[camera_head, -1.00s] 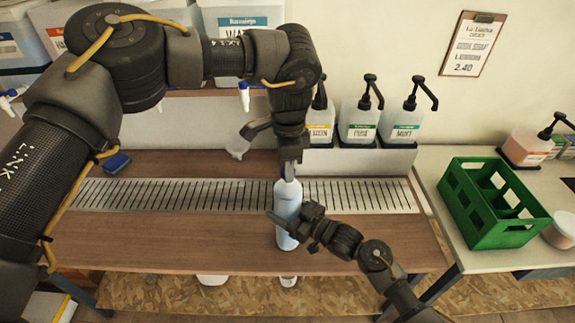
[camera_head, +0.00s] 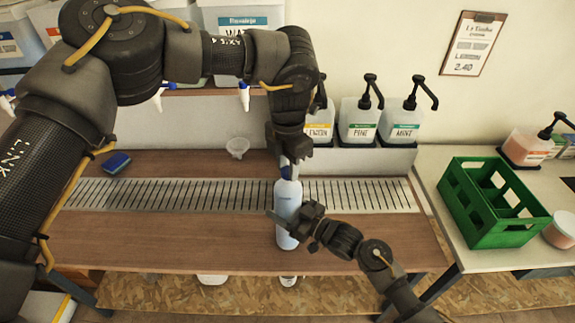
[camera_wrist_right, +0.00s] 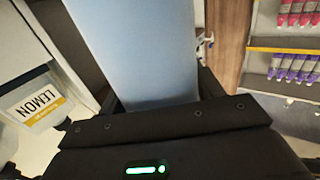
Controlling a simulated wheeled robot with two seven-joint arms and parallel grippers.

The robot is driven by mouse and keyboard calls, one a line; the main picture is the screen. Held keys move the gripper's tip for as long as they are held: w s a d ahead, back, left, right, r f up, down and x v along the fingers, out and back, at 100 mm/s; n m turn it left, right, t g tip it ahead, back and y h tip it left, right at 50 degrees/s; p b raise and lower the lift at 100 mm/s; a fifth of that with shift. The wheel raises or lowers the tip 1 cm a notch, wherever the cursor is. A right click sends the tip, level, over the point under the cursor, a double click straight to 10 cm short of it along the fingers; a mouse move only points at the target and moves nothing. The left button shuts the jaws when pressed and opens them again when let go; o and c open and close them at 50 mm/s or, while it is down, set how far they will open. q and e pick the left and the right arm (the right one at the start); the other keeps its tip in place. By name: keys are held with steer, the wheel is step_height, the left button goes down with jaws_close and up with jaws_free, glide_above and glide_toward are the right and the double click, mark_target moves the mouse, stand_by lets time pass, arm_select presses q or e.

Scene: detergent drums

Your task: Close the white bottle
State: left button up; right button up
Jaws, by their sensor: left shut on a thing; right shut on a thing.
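The white bottle (camera_head: 287,205), pale and bluish, stands upright at the middle of the wooden counter. My right gripper (camera_head: 285,221) is shut around its body from the front right. In the right wrist view the bottle (camera_wrist_right: 140,50) fills the space between the jaws. My left gripper (camera_head: 287,160) is directly above the bottle, pointing down at its neck. It is shut on a small blue cap (camera_head: 287,173) at the bottle's top. The fingers hide most of the neck, so I cannot tell how far the cap is seated.
A slatted metal drain strip (camera_head: 150,194) runs along the counter. A clear funnel (camera_head: 237,147) and a blue sponge (camera_head: 116,163) lie behind it. Pump dispensers (camera_head: 358,120) stand at the back. A green crate (camera_head: 490,205) sits on the right table. The counter's left front is clear.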

arm_select(q)
steer(key=m, duration=0.6)
steer(key=shift+m, duration=0.3)
steer(key=o, duration=1.1)
steer(key=shift+r, duration=2.3)
steer(key=shift+c, duration=0.3)
